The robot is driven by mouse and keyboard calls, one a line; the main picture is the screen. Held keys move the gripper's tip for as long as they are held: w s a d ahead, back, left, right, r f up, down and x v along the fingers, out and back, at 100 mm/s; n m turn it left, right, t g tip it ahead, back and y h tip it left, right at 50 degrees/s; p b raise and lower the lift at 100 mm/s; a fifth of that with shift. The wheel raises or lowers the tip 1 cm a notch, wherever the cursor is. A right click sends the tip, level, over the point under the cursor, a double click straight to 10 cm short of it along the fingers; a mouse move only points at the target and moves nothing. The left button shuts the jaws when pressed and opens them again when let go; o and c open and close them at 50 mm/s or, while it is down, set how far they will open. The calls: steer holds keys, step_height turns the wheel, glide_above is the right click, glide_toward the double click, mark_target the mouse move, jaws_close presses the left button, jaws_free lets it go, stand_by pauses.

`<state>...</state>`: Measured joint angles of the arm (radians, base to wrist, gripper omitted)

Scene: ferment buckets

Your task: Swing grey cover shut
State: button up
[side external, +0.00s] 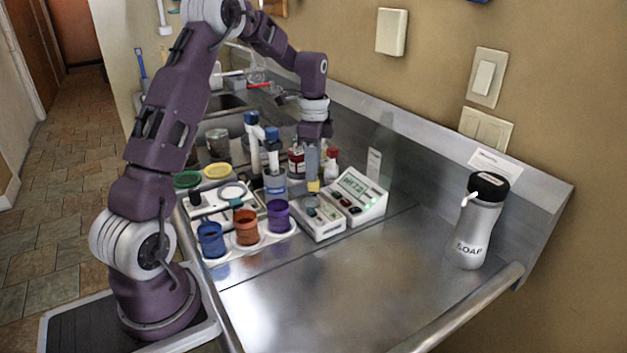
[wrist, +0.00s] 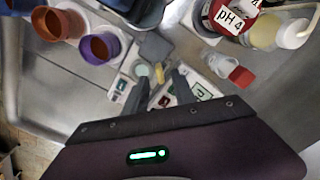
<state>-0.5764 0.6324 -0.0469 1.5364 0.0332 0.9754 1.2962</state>
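The grey cover (wrist: 155,46) shows in the wrist view as a flat square at the far edge of a small white instrument (wrist: 127,66). It stands open, leaving a round pale green well (wrist: 142,70) uncovered. In the side view the cover (side external: 312,161) appears as an upright grey panel behind the white instrument (side external: 322,229), with a yellow piece (side external: 313,186) at its lower end. My gripper (wrist: 161,76) has its two dark fingers apart, with nothing held between them. It points down above the instrument, close to the cover; contact cannot be told.
Blue, orange and purple cups (side external: 278,216) stand in a white rack left of the instrument. A meter with a display (side external: 357,190) sits to its right. Bottles, including a pH 4 one (wrist: 232,17), crowd behind. The steel counter (side external: 370,270) in front is clear up to the soap bottle (side external: 478,232).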

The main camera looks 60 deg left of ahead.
mark_target(304, 185)
step_height(304, 185, down, 4)
jaws_close()
steer(key=shift+r, duration=0.1)
stand_by(1.5)
